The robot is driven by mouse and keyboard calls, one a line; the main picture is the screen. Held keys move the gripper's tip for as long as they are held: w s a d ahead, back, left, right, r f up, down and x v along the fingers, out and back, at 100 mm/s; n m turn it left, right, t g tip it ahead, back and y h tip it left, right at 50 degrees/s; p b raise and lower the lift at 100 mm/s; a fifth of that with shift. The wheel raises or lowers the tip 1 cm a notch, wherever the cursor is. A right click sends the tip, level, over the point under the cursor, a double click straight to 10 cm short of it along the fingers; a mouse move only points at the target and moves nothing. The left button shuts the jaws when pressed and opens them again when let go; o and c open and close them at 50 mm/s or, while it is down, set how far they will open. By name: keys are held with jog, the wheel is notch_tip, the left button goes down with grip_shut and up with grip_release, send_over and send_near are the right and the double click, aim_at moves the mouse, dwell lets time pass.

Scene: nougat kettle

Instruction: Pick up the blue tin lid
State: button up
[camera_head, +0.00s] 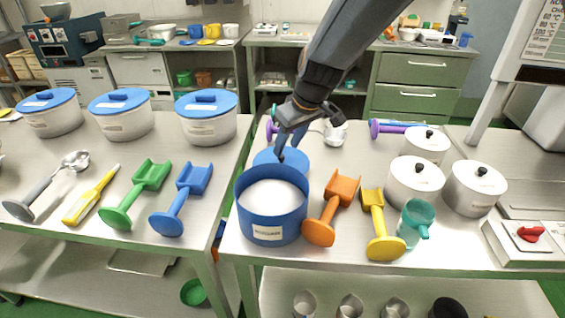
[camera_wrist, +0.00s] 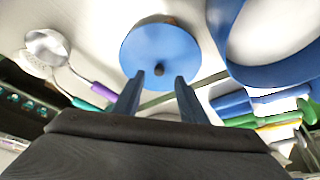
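The blue tin lid (camera_head: 298,161) lies behind the open blue tin (camera_head: 270,216), which holds white powder and has a label on its front. In the wrist view the lid (camera_wrist: 160,40) is a round blue disc with a small dark knob (camera_wrist: 159,70). My gripper (camera_head: 281,154) points down over the lid in the head view and hides part of it. In the wrist view my gripper (camera_wrist: 158,78) is open, with the knob seen in line with the gap between its fingertips. I cannot tell whether the fingers touch the lid.
An orange scoop (camera_head: 331,210), a yellow scoop (camera_head: 379,225) and a teal cup (camera_head: 415,222) stand right of the tin. White lidded pots (camera_head: 414,184) are farther right. Purple-handled utensils (camera_wrist: 102,90) lie near the lid. A gap separates the left table (camera_head: 70,225).

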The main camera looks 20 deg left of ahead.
aim_at(283, 157)
jog(key=p+x, duration=0.1)
jog(key=x, duration=0.2)
jog(key=shift+w+a+f+p, duration=0.15)
jog(key=shift+a+p, duration=0.15)
jog(key=shift+x, duration=0.75)
jog(key=shift+d, duration=0.1)
grip_shut()
